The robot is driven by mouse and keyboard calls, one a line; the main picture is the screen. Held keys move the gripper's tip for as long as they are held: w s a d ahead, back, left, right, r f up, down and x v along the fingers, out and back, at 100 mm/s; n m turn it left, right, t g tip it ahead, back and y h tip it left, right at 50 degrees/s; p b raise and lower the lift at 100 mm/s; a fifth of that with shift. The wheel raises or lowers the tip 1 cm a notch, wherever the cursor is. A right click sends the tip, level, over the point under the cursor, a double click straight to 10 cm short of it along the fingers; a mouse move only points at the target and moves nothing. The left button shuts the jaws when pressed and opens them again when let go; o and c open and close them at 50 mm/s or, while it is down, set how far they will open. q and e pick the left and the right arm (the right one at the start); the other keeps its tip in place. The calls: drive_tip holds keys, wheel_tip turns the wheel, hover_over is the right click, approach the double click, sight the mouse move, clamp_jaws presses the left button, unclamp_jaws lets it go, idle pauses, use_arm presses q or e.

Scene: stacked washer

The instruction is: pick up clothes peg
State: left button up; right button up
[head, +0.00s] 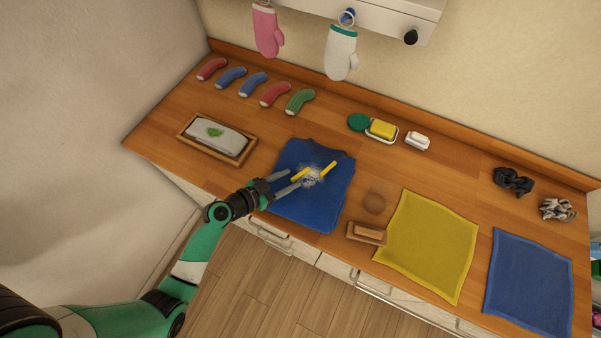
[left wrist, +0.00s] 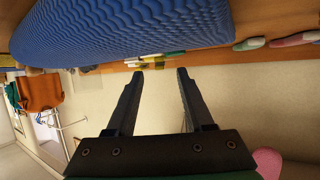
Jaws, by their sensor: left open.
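Two slim yellow pieces, which look like clothes pegs, lie on a dark blue garment (head: 285,207) on the wooden counter. One yellow peg (head: 301,173) is nearer my gripper and the other yellow peg (head: 329,168) is to its right. A pale greyish patch lies between them; I cannot tell what it is. My left gripper (head: 287,182) is open and empty, its fingers over the garment, pointing toward the nearer peg. In the left wrist view its fingers (left wrist: 160,88) are spread, with blue ribbed cloth (left wrist: 130,30) above them. No peg shows clearly there. My right gripper is not seen.
A wooden tray with a grey cloth (head: 217,137) sits to the left, with several socks behind. A wooden soap dish (head: 367,233), a yellow cloth (head: 430,245) and a blue cloth (head: 528,283) lie to the right. Soap dishes (head: 381,130) stand near the wall; mitts hang above.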

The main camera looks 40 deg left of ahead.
sight(301, 174)
use_arm(q)
drive_tip(key=x, duration=0.3)
drive_tip(key=shift+s, duration=0.1)
clamp_jaws()
drive_tip(key=shift+r, duration=0.1)
drive_tip(key=shift+r, duration=0.1)
